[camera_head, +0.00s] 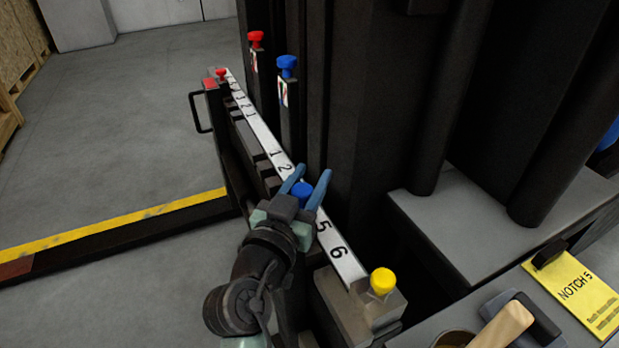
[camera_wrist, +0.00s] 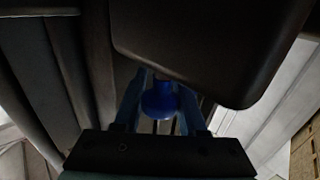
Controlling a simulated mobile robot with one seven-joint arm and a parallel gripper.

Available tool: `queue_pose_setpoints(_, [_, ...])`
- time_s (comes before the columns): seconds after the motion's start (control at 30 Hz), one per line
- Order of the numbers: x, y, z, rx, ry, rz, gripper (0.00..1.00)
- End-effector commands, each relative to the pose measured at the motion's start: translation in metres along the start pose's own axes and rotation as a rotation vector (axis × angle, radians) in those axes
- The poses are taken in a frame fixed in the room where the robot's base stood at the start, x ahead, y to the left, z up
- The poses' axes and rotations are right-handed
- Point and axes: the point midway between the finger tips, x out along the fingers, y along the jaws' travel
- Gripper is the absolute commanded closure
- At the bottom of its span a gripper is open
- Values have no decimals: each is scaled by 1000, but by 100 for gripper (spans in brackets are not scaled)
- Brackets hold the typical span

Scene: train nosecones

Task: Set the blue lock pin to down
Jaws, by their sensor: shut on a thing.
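A blue knob (camera_head: 302,190) sits on the numbered white rail (camera_head: 262,133), between the marks 2 and 5. My gripper (camera_head: 308,180) has its blue fingers on either side of this knob and is shut on it. The knob also shows between the fingers in the wrist view (camera_wrist: 158,101). A second blue knob (camera_head: 287,66) stands raised on a dark post with a small label, farther back and clear of my gripper. I cannot tell from the pictures which blue knob is the lock pin. What lies under the held knob is hidden by my gripper.
A red knob (camera_head: 256,38) tops another post, and a lower red knob (camera_head: 221,73) is at the rail's far end. A yellow knob (camera_head: 382,281) is at the near end. Dark columns (camera_head: 452,95) stand close right. A yellow "NOTCH 5" card (camera_head: 578,292) lies at right.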

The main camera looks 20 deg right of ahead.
Motion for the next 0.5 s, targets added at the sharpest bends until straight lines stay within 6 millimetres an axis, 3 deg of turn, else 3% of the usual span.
queue_pose_setpoints(0.33, [-1,0,33,-2,-3,0,100])
queue_pose_setpoints(0.5, [-1,0,37,-2,-4,0,100])
